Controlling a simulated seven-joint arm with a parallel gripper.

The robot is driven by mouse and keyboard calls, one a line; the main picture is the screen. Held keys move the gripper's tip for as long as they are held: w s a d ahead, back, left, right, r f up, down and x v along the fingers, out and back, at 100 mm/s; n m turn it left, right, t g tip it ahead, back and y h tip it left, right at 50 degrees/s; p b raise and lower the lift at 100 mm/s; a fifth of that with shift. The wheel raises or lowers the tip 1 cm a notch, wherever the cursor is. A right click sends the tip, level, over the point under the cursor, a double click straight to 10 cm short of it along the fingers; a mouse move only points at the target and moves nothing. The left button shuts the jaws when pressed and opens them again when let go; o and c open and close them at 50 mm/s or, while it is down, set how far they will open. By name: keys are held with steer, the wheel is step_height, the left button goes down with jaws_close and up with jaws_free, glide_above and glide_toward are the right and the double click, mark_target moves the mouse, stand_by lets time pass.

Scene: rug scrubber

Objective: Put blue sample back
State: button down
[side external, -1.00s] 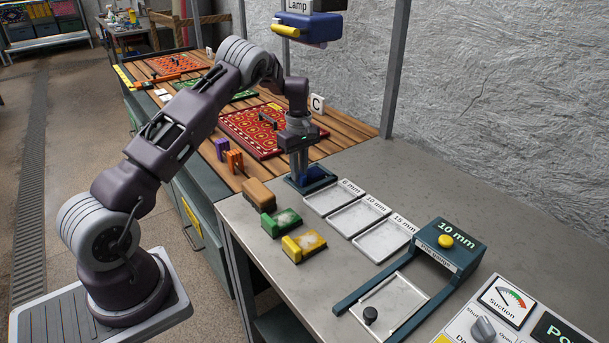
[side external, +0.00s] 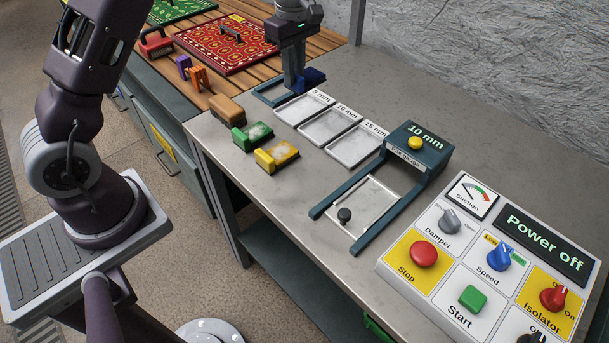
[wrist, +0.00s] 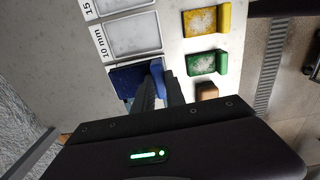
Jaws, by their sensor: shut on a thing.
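The blue sample (side external: 313,76) is at the far end of the row of labelled trays, at the dark frame (side external: 266,95). My gripper (side external: 293,86) points down there and is shut on the sample's upright blue grip. In the wrist view the blue sample (wrist: 128,80) shows as a dark blue slab with a brighter blue grip (wrist: 157,68) beside my fingers (wrist: 160,92). My fingers hide part of the sample and frame. I cannot tell whether the sample rests on the bench or is slightly raised.
The green sample (side external: 252,135), yellow sample (side external: 277,155) and brown block (side external: 226,108) stand near the bench's front edge. Trays marked 6 mm (side external: 303,108), 10 mm (side external: 330,127) and 15 mm (side external: 356,146) lie alongside. The pile gauge (side external: 418,145) and control panel (side external: 490,255) stand at right.

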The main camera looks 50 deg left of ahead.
steer(key=s+d, duration=1.4)
steer(key=d, duration=0.1)
steer(key=f, duration=1)
steer(key=shift+s+d+f, duration=0.2)
steer(key=shift+d+f, duration=0.1)
steer(key=shift+f, duration=0.05)
steer(key=c, duration=1.8)
jaws_free()
steer(key=shift+f, duration=0.1)
steer(key=o, duration=0.4)
